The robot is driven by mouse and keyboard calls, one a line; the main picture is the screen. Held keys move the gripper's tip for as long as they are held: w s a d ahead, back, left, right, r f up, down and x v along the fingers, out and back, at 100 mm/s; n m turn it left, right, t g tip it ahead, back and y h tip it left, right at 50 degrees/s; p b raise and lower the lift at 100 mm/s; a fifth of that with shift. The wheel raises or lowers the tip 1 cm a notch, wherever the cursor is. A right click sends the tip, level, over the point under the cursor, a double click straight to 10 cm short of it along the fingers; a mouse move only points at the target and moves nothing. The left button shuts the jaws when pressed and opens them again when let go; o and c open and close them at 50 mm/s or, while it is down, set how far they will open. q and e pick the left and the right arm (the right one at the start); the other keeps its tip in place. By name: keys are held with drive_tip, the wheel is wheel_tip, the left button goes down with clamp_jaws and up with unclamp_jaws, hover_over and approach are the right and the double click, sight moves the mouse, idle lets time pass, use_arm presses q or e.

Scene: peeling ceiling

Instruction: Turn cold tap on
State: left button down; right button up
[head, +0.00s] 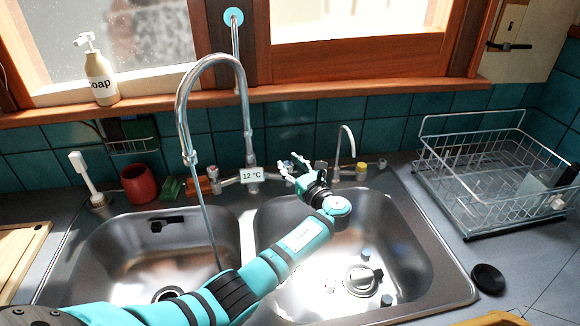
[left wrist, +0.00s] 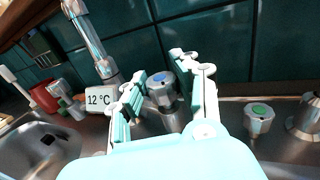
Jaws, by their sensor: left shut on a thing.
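The cold tap knob (left wrist: 161,92), grey with a blue cap, sits between the two fingers of my left gripper (left wrist: 165,88) in the left wrist view. The gripper is shut on it. In the head view my left gripper (head: 298,170) is at the right side of the mixer tap, and its fingers mostly hide the knob. The tall chrome tap (head: 183,105) has a display (head: 252,174) reading 12 °C. A red-capped knob (head: 213,173) is on its left side. My right gripper is not in view.
A small spout (head: 347,137) and a green-capped knob (left wrist: 260,113) stand to the right. A wire dish rack (head: 480,215) stands at right. A red pot (head: 139,184) and brush (head: 84,172) are at left.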

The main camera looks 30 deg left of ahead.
use_arm(q)
drive_tip(key=c, duration=0.9)
unclamp_jaws()
drive_tip(key=shift+c, duration=0.2)
drive_tip(key=shift+d, duration=0.1)
drive_tip(key=v, duration=1.2)
drive_tip(key=shift+f, duration=0.1)
